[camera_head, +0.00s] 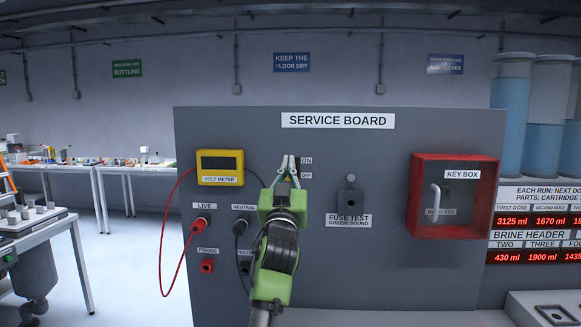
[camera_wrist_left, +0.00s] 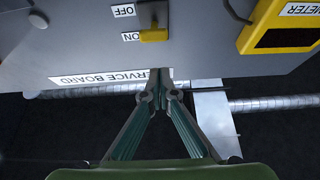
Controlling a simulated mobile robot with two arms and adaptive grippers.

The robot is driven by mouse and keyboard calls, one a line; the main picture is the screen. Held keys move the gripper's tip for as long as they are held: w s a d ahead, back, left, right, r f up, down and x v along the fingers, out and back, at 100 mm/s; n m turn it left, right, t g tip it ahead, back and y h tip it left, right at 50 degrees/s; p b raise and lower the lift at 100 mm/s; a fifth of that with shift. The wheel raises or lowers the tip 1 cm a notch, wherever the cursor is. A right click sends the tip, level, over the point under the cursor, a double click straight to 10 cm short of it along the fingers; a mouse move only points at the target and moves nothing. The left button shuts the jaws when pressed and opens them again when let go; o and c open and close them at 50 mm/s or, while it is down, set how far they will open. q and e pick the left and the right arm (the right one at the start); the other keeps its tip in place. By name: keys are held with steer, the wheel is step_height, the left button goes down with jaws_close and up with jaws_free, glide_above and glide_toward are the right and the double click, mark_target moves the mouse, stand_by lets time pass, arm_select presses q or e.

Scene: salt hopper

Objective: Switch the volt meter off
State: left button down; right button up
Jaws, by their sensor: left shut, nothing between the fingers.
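The yellow volt meter (camera_head: 220,167) is on the service board (camera_head: 390,260), with a dark display showing no readable figures. Its edge also shows in the left wrist view (camera_wrist_left: 280,28). Beside it is a switch with a yellow lever (camera_wrist_left: 154,35) in a vertical slot. The lever sits at the ON label (camera_wrist_left: 131,36), away from the OFF label (camera_wrist_left: 123,10). My left gripper (camera_head: 288,162) is shut and empty in front of the switch, hiding most of it in the head view. In the upside-down wrist view its fingertips (camera_wrist_left: 160,88) appear on the ON side, apart from the lever.
A red lead runs from the meter's left side, and red and black plugs (camera_head: 199,222) sit below it. A fuse test box (camera_head: 350,202) and an open red key box (camera_head: 455,160) are to the right. The board between gripper and fuse test is clear.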

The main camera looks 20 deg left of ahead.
arm_select(q)
steer(key=f+b+v, duration=0.1)
steer(key=b+v, duration=0.3)
steer(key=v, duration=0.6)
steer(key=shift+w+f, duration=0.2)
steer(key=shift+w, duration=0.2)
steer(key=shift+a, duration=0.1)
